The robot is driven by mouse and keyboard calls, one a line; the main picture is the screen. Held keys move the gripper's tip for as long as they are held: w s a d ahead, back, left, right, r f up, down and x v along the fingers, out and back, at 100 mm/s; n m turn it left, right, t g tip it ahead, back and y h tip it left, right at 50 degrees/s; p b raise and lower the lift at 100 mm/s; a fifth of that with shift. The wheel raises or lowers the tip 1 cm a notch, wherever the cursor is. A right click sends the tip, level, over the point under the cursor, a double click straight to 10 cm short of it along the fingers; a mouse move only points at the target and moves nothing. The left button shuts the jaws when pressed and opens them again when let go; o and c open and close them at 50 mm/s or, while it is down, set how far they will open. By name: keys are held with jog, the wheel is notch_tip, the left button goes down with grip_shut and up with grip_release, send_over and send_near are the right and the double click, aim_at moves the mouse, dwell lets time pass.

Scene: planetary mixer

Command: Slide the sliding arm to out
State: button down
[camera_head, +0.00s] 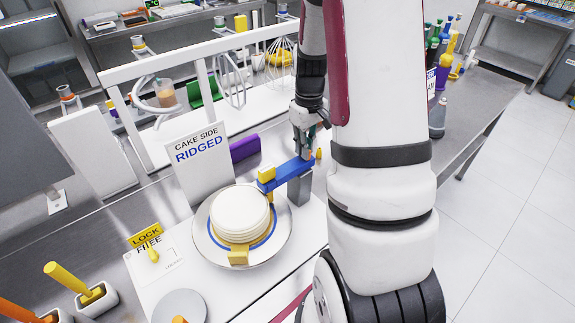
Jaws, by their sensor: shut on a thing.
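The blue sliding arm (284,174) reaches left from a grey post (299,190) toward the cake. A yellow block (266,174) sits at its left end, close to the cake's edge. The round white cake (239,212) stands on a metal turntable (282,238) with a blue ring. My gripper (306,156) points down at the right end of the sliding arm and is shut on it. The exact grip is small and partly hidden by the fingers and my arm.
A sign reading "CAKE SIDE RIDGED" (198,150) stands behind the cake. A purple block (244,147) lies behind the sliding arm. A white rack with hanging whisks (230,85) is further back. A yellow "LOCK / FREE" label (144,236) is left of the turntable.

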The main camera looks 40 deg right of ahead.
jog(key=shift+d, duration=1.75)
jog(key=c, duration=1.4)
grip_release()
jog(key=shift+c, duration=0.2)
jog(key=shift+s, duration=0.1)
jog(key=shift+r, duration=0.1)
notch_tip(320, 180, up, 6)
jog(key=shift+a+f+p, duration=0.1)
jog(key=shift+p, duration=1.15)
